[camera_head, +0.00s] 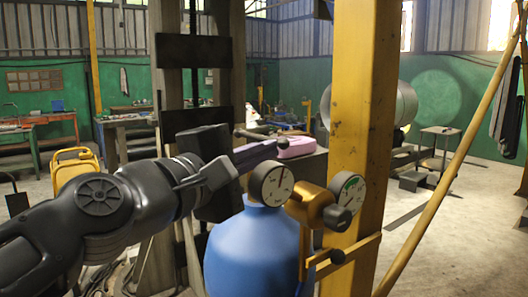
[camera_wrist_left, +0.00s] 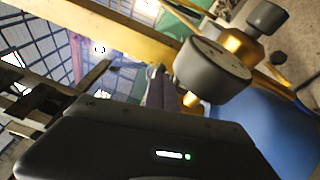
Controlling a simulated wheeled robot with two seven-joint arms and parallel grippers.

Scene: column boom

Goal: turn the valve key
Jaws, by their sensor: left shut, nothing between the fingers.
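The valve key looks like a dark grey bar with round ends (camera_head: 258,136), above the blue gas cylinder (camera_head: 252,250). The cylinder also shows in the left wrist view (camera_wrist_left: 270,130). My left gripper (camera_head: 272,149) reaches in from the left, its fingers together and empty. Its tips are close to the bar, just below it in the picture; I cannot tell whether they touch. In the left wrist view, the fingers (camera_wrist_left: 160,92) point at a small grey round end (camera_wrist_left: 155,71), probably part of the key. The key's stem is hidden. My right gripper is not in view.
A round gauge (camera_head: 271,184) sits in front of the fingers, beside a brass regulator (camera_head: 312,205) and second gauge (camera_head: 348,189). A yellow column (camera_head: 362,90) stands close on the right.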

